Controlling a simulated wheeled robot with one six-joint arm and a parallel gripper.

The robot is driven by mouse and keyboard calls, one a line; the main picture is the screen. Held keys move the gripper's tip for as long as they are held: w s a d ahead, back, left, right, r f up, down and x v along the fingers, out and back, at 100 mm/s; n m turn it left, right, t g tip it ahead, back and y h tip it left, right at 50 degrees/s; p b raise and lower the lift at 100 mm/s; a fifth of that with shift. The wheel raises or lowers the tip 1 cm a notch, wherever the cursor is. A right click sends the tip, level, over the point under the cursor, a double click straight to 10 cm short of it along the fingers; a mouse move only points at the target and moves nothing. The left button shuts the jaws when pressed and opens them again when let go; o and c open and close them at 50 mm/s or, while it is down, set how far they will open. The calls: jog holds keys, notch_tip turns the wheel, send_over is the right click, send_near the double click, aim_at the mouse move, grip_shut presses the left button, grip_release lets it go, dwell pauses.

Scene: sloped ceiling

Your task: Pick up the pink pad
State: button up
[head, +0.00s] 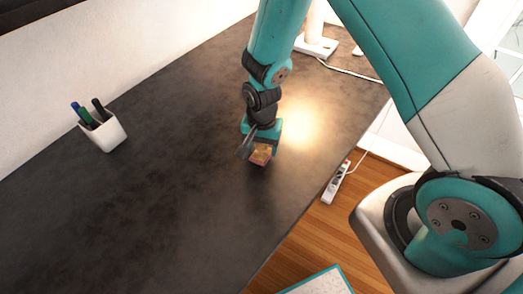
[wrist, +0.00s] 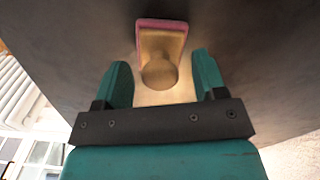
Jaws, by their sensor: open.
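The pink pad (head: 261,155) is on the dark tabletop, directly at the end of my gripper (head: 261,143) in the head view, partly covered by it. In the wrist view the pad (wrist: 162,24) shows a pink rim around a tan, brightly lit face with a rounded tan shape at its near end. My gripper (wrist: 161,62) is open there, with one teal finger on each side of the tan part. The pink far edge lies beyond the fingertips. A gap shows between each finger and the pad. I cannot tell how high the fingers are above the table.
A white cup (head: 104,134) with several pens stands at the left of the dark table (head: 150,210). A white lamp base (head: 316,46) and cable are at the back. A power strip (head: 336,183) lies on the wooden floor beyond the table's right edge. The table around the pad is clear.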

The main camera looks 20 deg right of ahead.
aim_at(262, 145)
jog(key=shift+f, duration=0.15)
jog(key=c, duration=1)
jog(key=shift+c, duration=0.2)
notch_tip(262, 145, up, 20)
jog(key=b, duration=0.1)
